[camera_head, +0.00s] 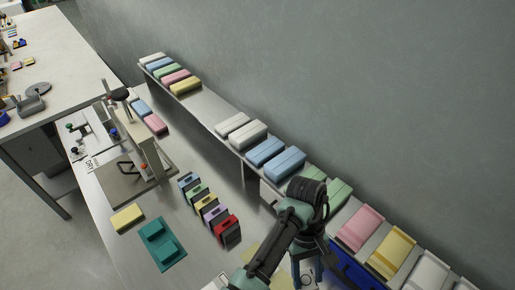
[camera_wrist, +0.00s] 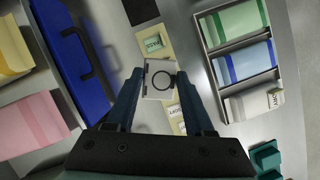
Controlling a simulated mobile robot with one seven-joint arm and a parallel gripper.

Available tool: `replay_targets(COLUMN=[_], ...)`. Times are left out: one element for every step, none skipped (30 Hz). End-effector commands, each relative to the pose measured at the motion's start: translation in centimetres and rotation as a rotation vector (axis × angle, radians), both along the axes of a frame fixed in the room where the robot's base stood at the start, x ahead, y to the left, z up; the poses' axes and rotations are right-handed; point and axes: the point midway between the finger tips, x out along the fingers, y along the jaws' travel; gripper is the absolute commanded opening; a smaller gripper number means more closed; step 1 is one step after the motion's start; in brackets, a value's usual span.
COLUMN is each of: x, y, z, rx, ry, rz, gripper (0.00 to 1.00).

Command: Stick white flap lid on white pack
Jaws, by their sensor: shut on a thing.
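In the wrist view, a white square flap lid (camera_wrist: 158,80) with a dark ring on its face sits between the two dark blue fingertips of my gripper (camera_wrist: 160,84). The fingers are shut on its sides. A white pack (camera_wrist: 248,104) lies at the near end of a tray at the right, apart from the lid, with a small lettered label at its right end. In the head view my gripper (camera_head: 308,270) is low at the bottom middle, partly covered by my arm. The lid is hard to make out there.
The tray (camera_wrist: 204,38) also holds a green pack (camera_wrist: 235,22) and a blue pack (camera_wrist: 246,62). A yellow mat (camera_wrist: 147,32) with small labelled pieces lies under the lid. A teal fixture (camera_head: 163,244) and coloured dispensers (camera_head: 208,208) occupy the bench.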

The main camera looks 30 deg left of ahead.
Motion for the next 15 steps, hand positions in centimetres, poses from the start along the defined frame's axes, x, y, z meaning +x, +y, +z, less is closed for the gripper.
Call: replay_targets(x=[0.2,0.4,0.5,0.5,0.5,0.2,-0.1,-0.4,-1.0,-1.6,-2.2,-3.1,-3.8,-4.6,-5.8], y=[0.9,1.6,2.6,3.4,4.4,5.7,6.6,7.7,9.0,10.0,11.0,12.2,13.2,14.1,15.2], z=[0.7,0.8,0.8,0.9,0.9,0.8,0.6,0.5,0.2,0.0,-0.2,-0.5,-0.7,-1.0,-1.3], rx=[-0.007,-0.006,-0.007,-0.008,-0.006,-0.006,-0.007,-0.006,-0.005,-0.003,-0.002,-0.001,0.0,0.0,0.002], ry=[0.003,0.004,0.005,0.006,0.005,0.006,0.007,0.007,0.007,0.008,0.008,0.008,0.008,0.009,0.008], rz=[0.15,0.246,0.376,0.476,0.578,0.714,0.813,0.91,1.033,1.123,1.21,1.321,1.402,1.481,1.58], gripper=[0.02,0.02,0.02,0.02,0.02,0.02,0.02,0.02,0.02,0.02,0.02,0.02,0.02,0.02,0.02])
